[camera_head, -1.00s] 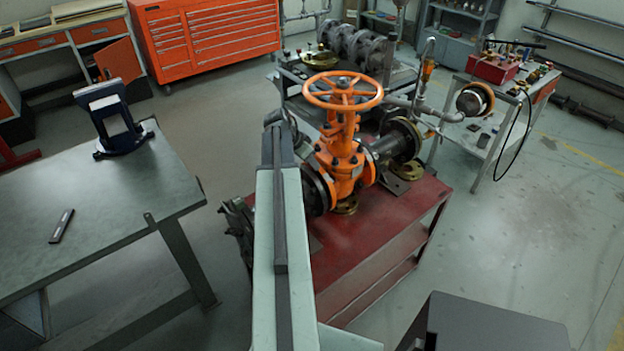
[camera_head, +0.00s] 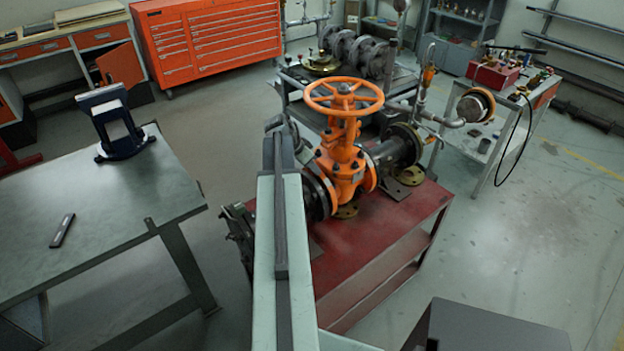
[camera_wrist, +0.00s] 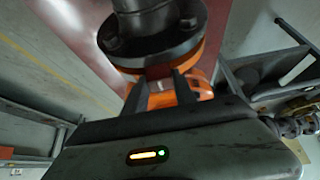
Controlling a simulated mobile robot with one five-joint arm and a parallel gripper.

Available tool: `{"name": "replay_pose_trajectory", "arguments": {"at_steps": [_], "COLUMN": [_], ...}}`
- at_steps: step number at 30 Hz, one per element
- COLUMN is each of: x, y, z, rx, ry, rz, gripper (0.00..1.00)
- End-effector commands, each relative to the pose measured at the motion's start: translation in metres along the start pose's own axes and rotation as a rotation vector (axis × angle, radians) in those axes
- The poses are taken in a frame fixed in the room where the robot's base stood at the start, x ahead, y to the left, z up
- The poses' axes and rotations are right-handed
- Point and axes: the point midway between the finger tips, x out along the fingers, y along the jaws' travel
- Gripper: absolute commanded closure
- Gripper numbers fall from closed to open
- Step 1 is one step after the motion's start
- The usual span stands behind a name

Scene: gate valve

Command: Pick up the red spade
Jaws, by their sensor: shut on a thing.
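My gripper (camera_wrist: 161,96) shows in the wrist view, its two dark fingers on either side of a small orange-red piece (camera_wrist: 161,100). It is shut on that piece, right below a dark bolted flange (camera_wrist: 155,48) with an orange rim. I cannot tell whether the piece is the red spade or part of the orange valve. No separate red spade is clear in either view. In the head view my arm hides the gripper. The orange gate valve (camera_head: 343,165) with its handwheel stands just right of the arm, bolted between dark flanges.
The valve stands on a red cart (camera_head: 375,235). A workbench (camera_head: 110,215) with a blue vise (camera_head: 118,130) is at left. A grey trolley (camera_head: 480,150) stands at back right, an orange tool chest (camera_head: 210,40) at the back. The floor at right is free.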

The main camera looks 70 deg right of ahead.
Motion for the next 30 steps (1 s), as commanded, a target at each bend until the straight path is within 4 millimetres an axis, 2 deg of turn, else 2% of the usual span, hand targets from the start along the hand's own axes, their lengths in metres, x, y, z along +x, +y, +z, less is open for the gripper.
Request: {"name": "replay_pose_trajectory", "arguments": {"at_steps": [8, 27, 28, 30], "x": [-0.018, -0.111, -0.114, -0.104], "y": [0.0, 0.0, -0.001, -0.023], "z": [-0.01, -0.064, -0.066, -0.061], "rx": [0.0, 0.0, 0.0, -0.003], "ry": [0.0, 0.001, 0.001, 0.0], "rz": [0.0, 0.0, 0.0, -0.002], "gripper": [1.0, 1.0, 1.0, 1.0]}}
